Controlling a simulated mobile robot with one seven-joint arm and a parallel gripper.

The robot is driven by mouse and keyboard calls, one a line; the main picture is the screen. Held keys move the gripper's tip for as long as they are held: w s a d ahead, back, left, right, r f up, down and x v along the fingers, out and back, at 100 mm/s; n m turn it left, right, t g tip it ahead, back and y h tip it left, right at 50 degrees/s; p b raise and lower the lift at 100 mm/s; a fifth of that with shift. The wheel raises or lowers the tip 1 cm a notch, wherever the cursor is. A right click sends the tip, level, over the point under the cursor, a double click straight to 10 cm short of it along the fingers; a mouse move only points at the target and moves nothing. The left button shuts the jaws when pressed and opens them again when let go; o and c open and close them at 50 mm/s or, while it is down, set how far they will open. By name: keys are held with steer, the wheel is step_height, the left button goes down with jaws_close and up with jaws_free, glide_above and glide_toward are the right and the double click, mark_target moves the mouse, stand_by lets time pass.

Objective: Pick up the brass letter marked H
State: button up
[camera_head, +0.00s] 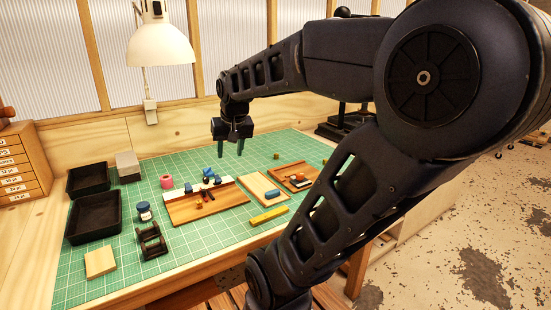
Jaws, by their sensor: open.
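My gripper (231,153) hangs fingers down above the back of the green cutting mat (208,258). Its two fingers are apart with nothing between them. A small brass-brown block (276,155) stands on the mat to the right of the gripper. Small brownish pieces (199,205) lie on the front-left wooden tray (228,201). All are too small to read any mark, so I cannot tell which is the brass letter H. My arm covers the right part of the mat.
Several small blue pieces (208,172) lie behind the front-left tray. A pale board with a blue piece (272,195), another wooden tray (303,182) and a yellow bar (269,214) lie to the right. Black bins (93,220), a pink roll (166,181), a jar (144,211) and a black stand (152,241) are left.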

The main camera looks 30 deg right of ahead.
steer(key=w+d+r+m, duration=0.1)
steer(key=w+d+m, duration=0.15)
steer(key=w, duration=0.35)
steer(key=w+d+m, duration=0.1)
steer(key=w+d, duration=0.3)
steer(key=w, duration=0.2)
steer(key=m+g+h, duration=0.4)
steer(key=m, duration=0.8)
glide_above(276, 154)
steer(key=a, duration=0.3)
steer(key=shift+n, duration=0.25)
steer(key=f, duration=2.4)
steer(key=shift+w+d, duration=0.15)
steer(key=shift+d, duration=0.1)
steer(key=shift+h, duration=0.3)
steer(key=shift+x, duration=2.6)
jaws_close()
